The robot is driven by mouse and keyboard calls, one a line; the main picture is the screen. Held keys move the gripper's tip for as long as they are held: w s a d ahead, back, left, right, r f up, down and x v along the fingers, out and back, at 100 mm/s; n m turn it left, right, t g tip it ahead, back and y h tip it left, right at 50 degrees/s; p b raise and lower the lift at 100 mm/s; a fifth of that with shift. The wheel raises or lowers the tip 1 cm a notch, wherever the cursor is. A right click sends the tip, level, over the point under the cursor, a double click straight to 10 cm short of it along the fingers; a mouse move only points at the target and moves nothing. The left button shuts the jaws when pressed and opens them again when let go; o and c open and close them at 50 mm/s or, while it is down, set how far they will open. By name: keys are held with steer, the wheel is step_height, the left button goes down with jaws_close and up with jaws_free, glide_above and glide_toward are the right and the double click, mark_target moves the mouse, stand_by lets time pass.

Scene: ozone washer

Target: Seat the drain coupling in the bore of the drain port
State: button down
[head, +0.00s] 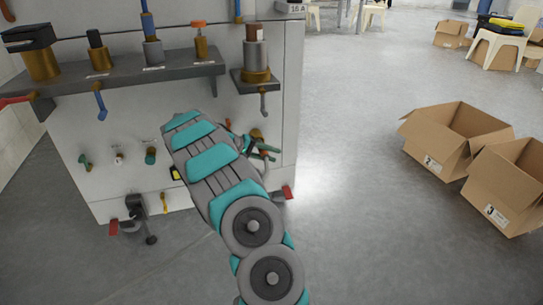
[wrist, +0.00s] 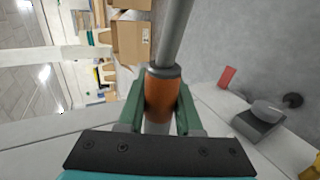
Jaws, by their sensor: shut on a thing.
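My gripper (head: 262,148) is in front of the lower right of the machine, partly hidden behind my arm in the head view. In the wrist view its two green fingers (wrist: 160,112) are closed on an orange and grey coupling (wrist: 158,92). A long grey rod or tube reaches from the coupling towards the top of the wrist view. I cannot pick out the drain port's bore for certain. A dark grey fitting with a round knob (head: 137,206) sits low on the machine's front, apart from my gripper. It seems to show in the wrist view too (wrist: 258,124).
The pale grey machine (head: 120,135) carries a shelf (head: 125,76) with several metal and orange fittings. Small valves line its front, with red feet (head: 288,192) below. Open cardboard boxes (head: 455,140) stand at the right. The floor between is clear.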

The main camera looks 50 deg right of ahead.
steer(key=shift+w+d+p, duration=0.35)
steer(key=shift+w+d, duration=0.25)
steer(key=shift+w, duration=0.25)
steer(key=shift+w+d+p, duration=0.35)
steer(key=shift+w+d, duration=0.2)
steer(key=shift+w, duration=0.3)
steer(key=c, duration=0.5)
jaws_free()
steer(key=shift+a, duration=0.1)
steer(key=v, duration=0.7)
steer(key=shift+w+a, duration=0.2)
steer(key=shift+r, duration=0.1)
